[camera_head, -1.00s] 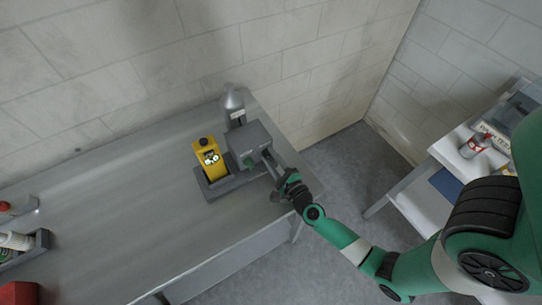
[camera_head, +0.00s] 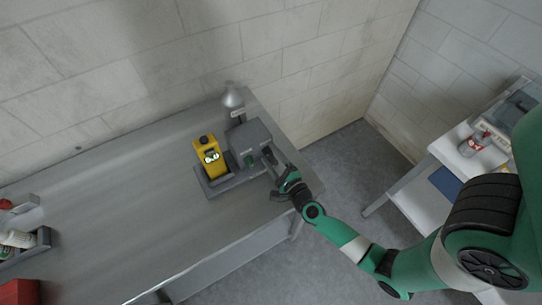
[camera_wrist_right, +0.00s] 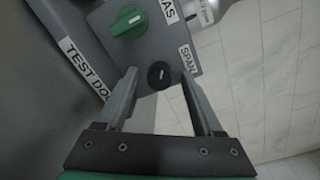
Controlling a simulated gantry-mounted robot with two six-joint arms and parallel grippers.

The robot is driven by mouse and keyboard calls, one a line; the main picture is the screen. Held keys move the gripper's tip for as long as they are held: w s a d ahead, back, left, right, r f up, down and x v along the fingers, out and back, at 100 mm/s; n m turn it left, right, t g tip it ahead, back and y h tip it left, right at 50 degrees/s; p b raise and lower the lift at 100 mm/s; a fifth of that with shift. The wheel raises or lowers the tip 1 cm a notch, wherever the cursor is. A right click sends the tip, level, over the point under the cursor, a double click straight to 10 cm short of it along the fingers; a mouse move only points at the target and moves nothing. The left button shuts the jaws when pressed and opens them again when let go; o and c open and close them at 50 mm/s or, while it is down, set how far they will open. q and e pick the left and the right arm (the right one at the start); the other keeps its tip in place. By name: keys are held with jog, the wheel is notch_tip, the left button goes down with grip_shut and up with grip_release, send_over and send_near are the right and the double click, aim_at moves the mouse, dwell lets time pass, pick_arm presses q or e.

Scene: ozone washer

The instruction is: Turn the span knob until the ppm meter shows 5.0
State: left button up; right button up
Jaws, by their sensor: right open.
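The span knob (camera_wrist_right: 159,75) is a small black knob with a white mark, beside a "SPAN" label in the right wrist view. It sits on the grey test dock (camera_head: 249,137). My right gripper (camera_wrist_right: 163,92) is open, and its two fingers stand on either side of the knob, with gaps showing; contact cannot be told. My right gripper also shows at the dock's right side in the head view (camera_head: 270,158). The yellow ppm meter (camera_head: 203,148) stands in the dock's cradle; its small lit display is too small to read. My left gripper is not in view.
A green knob (camera_wrist_right: 127,21) sits near the span knob under a "GAS" label. A grey cylinder (camera_head: 232,98) stands behind the dock. A side table (camera_head: 400,205) holds a bottle (camera_head: 470,147).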

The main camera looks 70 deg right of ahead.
jog(key=v, duration=1.1)
jog(key=shift+s+a+p, duration=0.15)
jog(key=shift+s+p, duration=0.1)
jog(key=shift+p, duration=0.1)
